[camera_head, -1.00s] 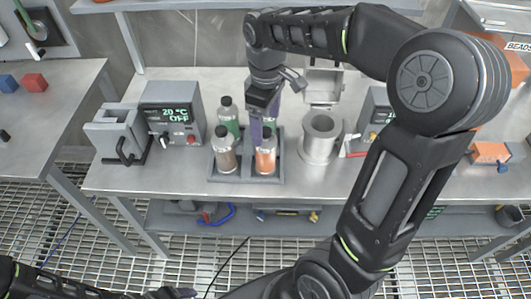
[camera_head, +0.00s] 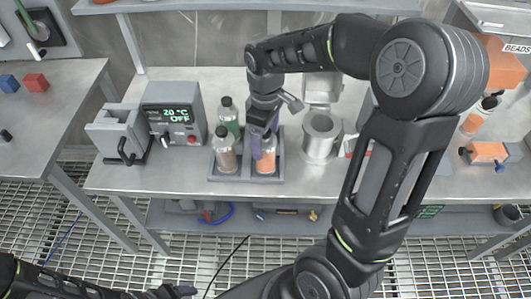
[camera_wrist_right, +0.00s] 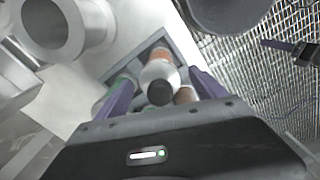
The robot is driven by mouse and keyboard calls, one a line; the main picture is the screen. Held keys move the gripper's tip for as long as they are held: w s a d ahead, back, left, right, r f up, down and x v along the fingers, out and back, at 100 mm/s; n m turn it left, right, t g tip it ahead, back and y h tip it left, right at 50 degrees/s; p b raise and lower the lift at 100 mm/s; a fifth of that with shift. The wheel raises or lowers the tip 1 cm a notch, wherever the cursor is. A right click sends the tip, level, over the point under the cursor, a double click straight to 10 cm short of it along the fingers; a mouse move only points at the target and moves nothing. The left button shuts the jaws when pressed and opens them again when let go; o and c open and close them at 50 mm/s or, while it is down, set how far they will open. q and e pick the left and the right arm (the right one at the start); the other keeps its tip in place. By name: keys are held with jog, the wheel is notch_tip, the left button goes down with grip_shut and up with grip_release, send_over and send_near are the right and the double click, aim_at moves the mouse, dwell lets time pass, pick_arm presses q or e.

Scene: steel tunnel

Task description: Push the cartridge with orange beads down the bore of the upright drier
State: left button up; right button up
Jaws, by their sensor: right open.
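The cartridge with orange beads (camera_head: 267,163) stands in the front right place of a grey rack (camera_head: 240,178); in the wrist view it shows orange (camera_wrist_right: 160,54) with a black cap. My right gripper (camera_head: 260,143) is over it, open, with purple fingers on either side of the cartridge in the wrist view (camera_wrist_right: 162,92). I cannot tell whether they touch it. The upright drier (camera_head: 321,138), a grey cylinder with an open bore, stands right of the rack; it also shows in the wrist view (camera_wrist_right: 52,30). Part of my left gripper (camera_head: 175,292) shows at the bottom edge; its jaws are unclear.
A brown-bead bottle (camera_head: 224,155) and a green one (camera_head: 228,117) share the rack. A controller (camera_head: 173,115) reading 20 °C OFF and a grey holder (camera_head: 117,135) stand left. An orange-bead bottle (camera_head: 478,117) and an orange block (camera_head: 488,152) are at right, beyond my right arm.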

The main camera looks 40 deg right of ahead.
grip_shut()
dwell(0.8)
